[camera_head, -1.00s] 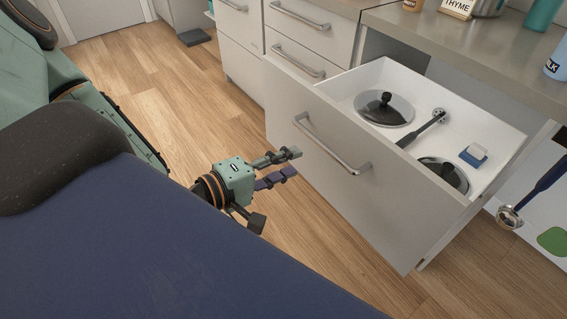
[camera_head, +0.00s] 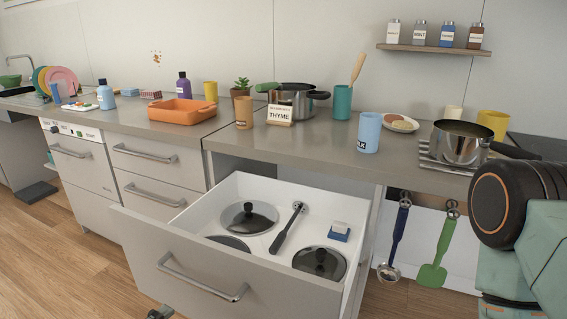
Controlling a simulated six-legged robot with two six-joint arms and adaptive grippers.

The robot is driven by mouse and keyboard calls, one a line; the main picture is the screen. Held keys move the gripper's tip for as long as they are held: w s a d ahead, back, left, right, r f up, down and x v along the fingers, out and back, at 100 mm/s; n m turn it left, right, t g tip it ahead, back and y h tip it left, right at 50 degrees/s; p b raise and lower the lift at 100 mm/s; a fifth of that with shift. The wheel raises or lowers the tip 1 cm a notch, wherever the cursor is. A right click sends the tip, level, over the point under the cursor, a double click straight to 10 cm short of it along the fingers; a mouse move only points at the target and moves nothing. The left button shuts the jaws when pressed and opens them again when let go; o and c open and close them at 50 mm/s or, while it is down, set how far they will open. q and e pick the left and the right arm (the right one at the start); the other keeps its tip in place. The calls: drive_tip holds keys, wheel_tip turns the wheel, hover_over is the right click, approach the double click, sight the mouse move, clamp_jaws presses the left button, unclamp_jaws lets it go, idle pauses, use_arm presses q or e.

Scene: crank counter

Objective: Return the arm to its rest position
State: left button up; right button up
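Only a small part of my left gripper (camera_head: 160,313) shows, at the bottom edge to the left, below the open drawer's front. It is apart from the drawer handle (camera_head: 200,280), and its fingers are too cut off to tell open from shut. My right arm (camera_head: 515,225) shows at the right edge as a dark round joint and green links, in front of the counter. My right gripper is out of the picture.
The drawer (camera_head: 150,245) stands pulled out, holding dark pot lids (camera_head: 250,217), a dark-handled utensil (camera_head: 287,228) and a blue-white sponge (camera_head: 340,231). A ladle (camera_head: 393,245) and green spatula (camera_head: 439,250) hang beside it. The counter (camera_head: 310,145) carries pots, cups and an orange tray (camera_head: 182,110).

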use_arm(q)
drive_tip(key=s+f+m+g+y, duration=0.5)
drive_tip(key=s+f+m+g, duration=0.7)
drive_tip(key=s+f, duration=0.7)
drive_tip(key=shift+d+f+m+g, duration=0.3)
drive_tip(key=shift+d+f+g, duration=0.1)
drive_tip(key=shift+g, duration=0.6)
